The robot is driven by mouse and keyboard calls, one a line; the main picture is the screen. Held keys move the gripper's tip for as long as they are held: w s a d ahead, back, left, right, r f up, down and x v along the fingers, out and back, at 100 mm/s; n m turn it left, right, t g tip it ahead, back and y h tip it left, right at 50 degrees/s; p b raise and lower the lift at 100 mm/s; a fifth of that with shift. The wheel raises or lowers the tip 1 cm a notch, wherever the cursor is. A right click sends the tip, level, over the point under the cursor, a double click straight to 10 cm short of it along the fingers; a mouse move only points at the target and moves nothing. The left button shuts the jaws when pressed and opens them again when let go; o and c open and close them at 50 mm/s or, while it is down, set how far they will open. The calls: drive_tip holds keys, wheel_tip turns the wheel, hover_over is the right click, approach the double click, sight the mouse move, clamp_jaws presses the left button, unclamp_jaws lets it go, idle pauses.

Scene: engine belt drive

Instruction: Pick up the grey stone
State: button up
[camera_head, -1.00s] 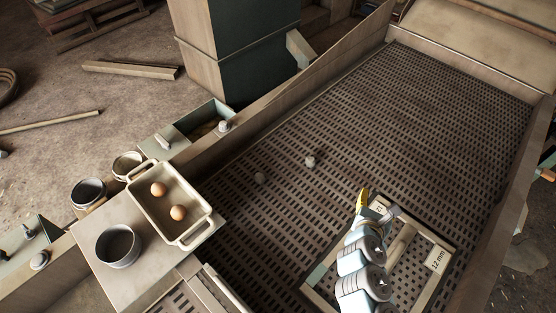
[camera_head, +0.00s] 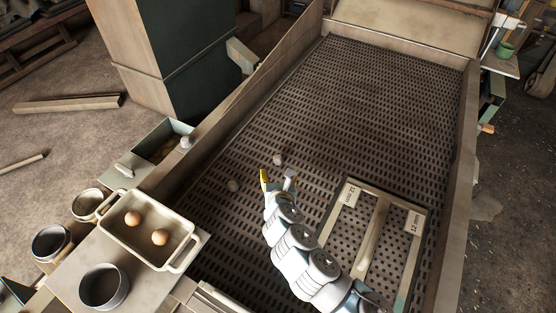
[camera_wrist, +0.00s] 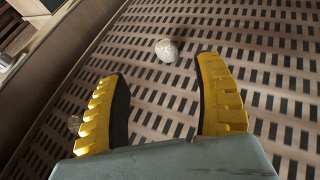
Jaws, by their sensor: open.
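Two small stones lie on the slotted deck (camera_head: 345,90). One pale grey stone (camera_head: 277,160) is just beyond my gripper (camera_head: 277,178). In the wrist view this pale stone (camera_wrist: 167,50) shows ahead of the gap between the yellow fingers (camera_wrist: 160,70). The other, duller grey stone (camera_head: 233,186) lies to the left of my gripper. In the wrist view it is mostly hidden at the left finger's outer edge (camera_wrist: 74,122). Which one is the grey stone is hard to tell at this size. My gripper is open and empty, apart from both stones.
A framed screen marked 12 mm (camera_head: 415,250) lies on the deck to the right of my arm. A beige tray with two brown eggs (camera_head: 116,221) and a grey metal bowl (camera_head: 103,285) stand at the left. A raised side wall (camera_head: 225,115) bounds the deck.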

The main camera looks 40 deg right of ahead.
sight(279, 160)
drive_tip(key=shift+x, duration=3.45)
drive_tip(key=shift+w+d+f+p, duration=0.3)
drive_tip(key=shift+d+f, duration=0.1)
drive_tip(key=shift+f, duration=0.2)
drive_tip(key=shift+w+d+f+p, duration=0.3)
drive_tip(key=shift+d+f, duration=0.15)
drive_tip(key=shift+f, duration=0.1)
drive_tip(key=shift+w+d+f, duration=0.3)
drive_tip(key=shift+w+d, duration=0.25)
drive_tip(key=shift+w, duration=0.15)
drive_tip(key=shift+w+d+f, duration=0.1)
drive_tip(key=shift+w+f, duration=0.05)
drive_tip(key=shift+f, duration=0.1)
clamp_jaws()
